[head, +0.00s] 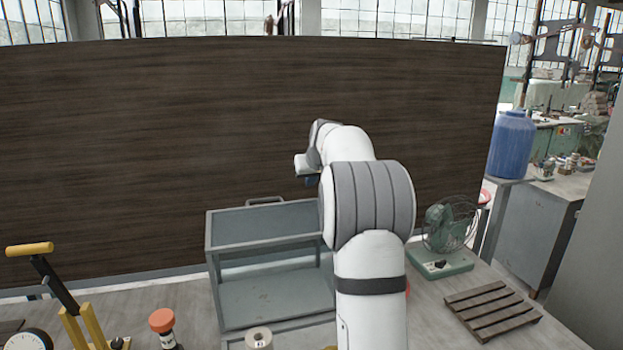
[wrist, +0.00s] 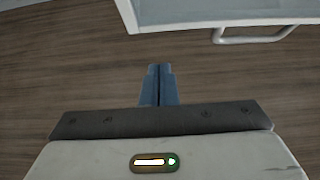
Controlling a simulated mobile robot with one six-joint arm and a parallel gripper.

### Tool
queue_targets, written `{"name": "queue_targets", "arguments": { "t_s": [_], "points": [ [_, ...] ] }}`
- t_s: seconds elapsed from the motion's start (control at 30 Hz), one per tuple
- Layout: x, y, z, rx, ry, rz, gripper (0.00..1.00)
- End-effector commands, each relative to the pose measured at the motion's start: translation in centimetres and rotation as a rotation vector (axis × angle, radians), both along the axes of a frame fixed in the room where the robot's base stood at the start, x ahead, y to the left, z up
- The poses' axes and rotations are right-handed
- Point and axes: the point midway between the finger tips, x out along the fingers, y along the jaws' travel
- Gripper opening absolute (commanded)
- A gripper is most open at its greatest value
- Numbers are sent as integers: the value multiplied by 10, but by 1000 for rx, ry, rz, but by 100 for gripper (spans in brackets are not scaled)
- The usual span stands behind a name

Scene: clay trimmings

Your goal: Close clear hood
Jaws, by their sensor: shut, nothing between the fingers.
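A grey-framed box (head: 210,270) stands on the bench in the middle of the head view. Its top panel (head: 255,225) carries a bar handle (head: 265,200) at the far edge. I take this panel to be the clear hood; how far open it is cannot be told. In the wrist view, a pale framed edge (wrist: 180,27) and a handle (wrist: 250,38) show at the upper right. My gripper (wrist: 160,68) is shut and empty, apart from that handle. In the head view its blue fingers (head: 311,181) show above the box, partly behind my arm.
A green fan (head: 447,235) and a wooden pallet (head: 490,310) are right of my arm. A yellow-handled tool (head: 60,295), an orange-capped container (head: 163,325) and a pale roll (head: 258,338) are at front left. A dark wood panel (head: 150,150) stands behind.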

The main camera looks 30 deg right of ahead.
Motion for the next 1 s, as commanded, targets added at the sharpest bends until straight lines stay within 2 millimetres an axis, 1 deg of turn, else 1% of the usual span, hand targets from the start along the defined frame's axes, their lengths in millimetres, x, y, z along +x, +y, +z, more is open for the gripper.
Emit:
{"name": "queue_targets", "arguments": {
  "t_s": [0.1, 0.33, 0.4, 0.5, 0.63, 0.8, 1.0],
  "points": [
    [17, -3, -19, 2, 4, 1, 0],
    [44, -8, -52, 1, 4, 1, 0],
    [34, -6, -49, 1, 0, -1, 0],
    [23, -4, -50, 2, 1, 0, 0],
    [11, -2, -51, 1, 1, -1, 0],
    [4, 0, -52, 0, 0, 0, 0],
    [3, 0, -52, 0, 0, 0, 0]
  ]
}}
